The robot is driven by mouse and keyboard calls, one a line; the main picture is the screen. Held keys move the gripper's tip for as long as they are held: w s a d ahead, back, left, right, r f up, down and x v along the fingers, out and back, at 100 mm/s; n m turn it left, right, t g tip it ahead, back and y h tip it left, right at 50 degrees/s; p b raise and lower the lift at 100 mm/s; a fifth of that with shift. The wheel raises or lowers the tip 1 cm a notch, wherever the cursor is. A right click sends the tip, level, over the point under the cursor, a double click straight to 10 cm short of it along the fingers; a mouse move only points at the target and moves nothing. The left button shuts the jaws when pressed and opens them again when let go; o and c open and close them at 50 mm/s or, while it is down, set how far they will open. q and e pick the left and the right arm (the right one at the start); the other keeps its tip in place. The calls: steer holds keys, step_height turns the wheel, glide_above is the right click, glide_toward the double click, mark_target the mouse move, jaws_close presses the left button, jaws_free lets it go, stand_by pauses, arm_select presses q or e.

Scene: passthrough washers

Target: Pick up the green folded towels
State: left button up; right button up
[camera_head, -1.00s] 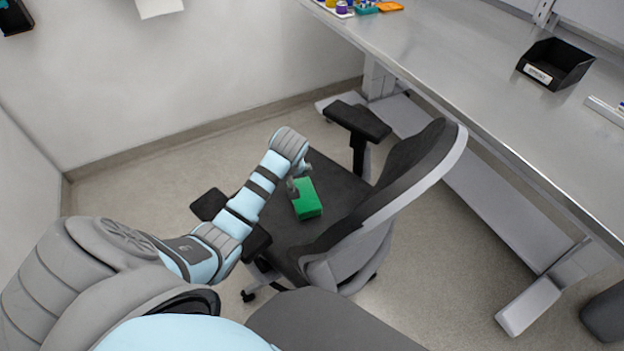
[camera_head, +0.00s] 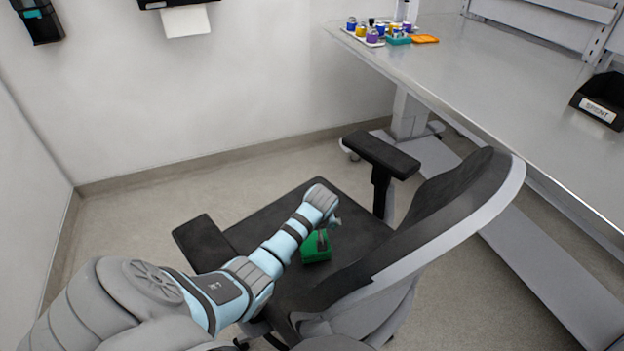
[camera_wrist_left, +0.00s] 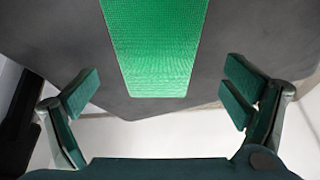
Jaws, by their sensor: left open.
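The green folded towels (camera_head: 317,254) lie as one block on the dark seat of an office chair (camera_head: 262,222). In the left wrist view the towels (camera_wrist_left: 155,45) fill the top middle, ahead of my left gripper (camera_wrist_left: 160,98). My left gripper is open, one finger to each side, with nothing between its fingertips. In the head view my left gripper (camera_head: 325,236) is at the towels, and it and the arm partly hide them. I cannot tell from there whether it touches them. My right gripper is in neither view.
The chair has armrests (camera_head: 381,153) on both sides and a backrest (camera_head: 440,225) at the right. A metal workbench (camera_head: 480,85) runs along the right, with small coloured containers (camera_head: 372,30) and a black bin (camera_head: 601,101). The floor left of the chair is clear.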

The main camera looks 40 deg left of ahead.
arm_select(q)
steer(key=b+x, duration=0.2)
steer(key=x, duration=0.2)
steer(key=shift+w+d, duration=0.1)
steer(key=shift+d, duration=0.05)
steer(key=shift+w+f+b, duration=0.15)
steer(key=shift+f+b, duration=0.15)
steer(key=shift+b, duration=0.05)
steer(key=shift+r, duration=0.1)
steer(key=shift+c, duration=1)
steer(key=shift+r, duration=0.1)
steer(key=c, duration=1.1)
